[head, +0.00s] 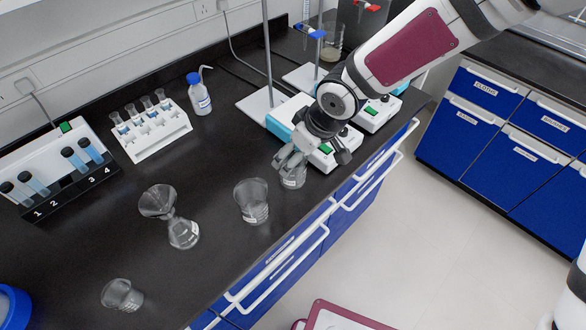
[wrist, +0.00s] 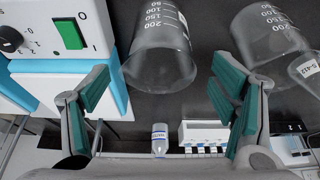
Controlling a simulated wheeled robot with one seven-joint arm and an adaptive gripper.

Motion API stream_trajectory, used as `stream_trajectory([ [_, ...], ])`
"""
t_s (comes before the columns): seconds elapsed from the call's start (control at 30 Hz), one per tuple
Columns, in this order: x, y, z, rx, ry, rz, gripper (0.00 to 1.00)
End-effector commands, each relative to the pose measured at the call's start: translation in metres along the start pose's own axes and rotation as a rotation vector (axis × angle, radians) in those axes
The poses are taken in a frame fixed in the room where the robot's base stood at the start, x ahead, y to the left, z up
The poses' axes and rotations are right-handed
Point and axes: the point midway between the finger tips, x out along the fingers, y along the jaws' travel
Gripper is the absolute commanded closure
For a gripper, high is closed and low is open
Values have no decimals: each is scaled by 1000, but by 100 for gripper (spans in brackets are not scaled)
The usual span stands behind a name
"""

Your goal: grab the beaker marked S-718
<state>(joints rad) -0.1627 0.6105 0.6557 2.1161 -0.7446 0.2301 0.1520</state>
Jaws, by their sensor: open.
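My gripper (head: 316,157) is open and empty, low over the front of the black bench. A clear beaker (head: 293,180) stands at the bench edge, partly hidden behind one gripper finger. In the wrist view this beaker (wrist: 160,60) shows between and beyond the spread fingers (wrist: 160,88), with graduations from 50 to 200. A second clear beaker (head: 252,203) stands just left of it in the head view; in the wrist view it is at upper right (wrist: 268,42), beyond the right finger, with a white label. I cannot read S-718 on any beaker.
A flask with a funnel (head: 183,233) and a small beaker (head: 122,296) stand farther left. A hotplate stirrer (head: 325,160) is right beside my gripper. A tube rack (head: 152,130) and blue-capped bottle (head: 199,97) stand behind.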

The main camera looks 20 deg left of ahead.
Motion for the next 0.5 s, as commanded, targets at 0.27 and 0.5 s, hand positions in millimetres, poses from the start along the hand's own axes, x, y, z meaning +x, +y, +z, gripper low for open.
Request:
stream_trajectory([
  [0.27,35,-1,-3,-2,0,-1,21],
  [0.5,39,0,-3,0,0,0,21],
])
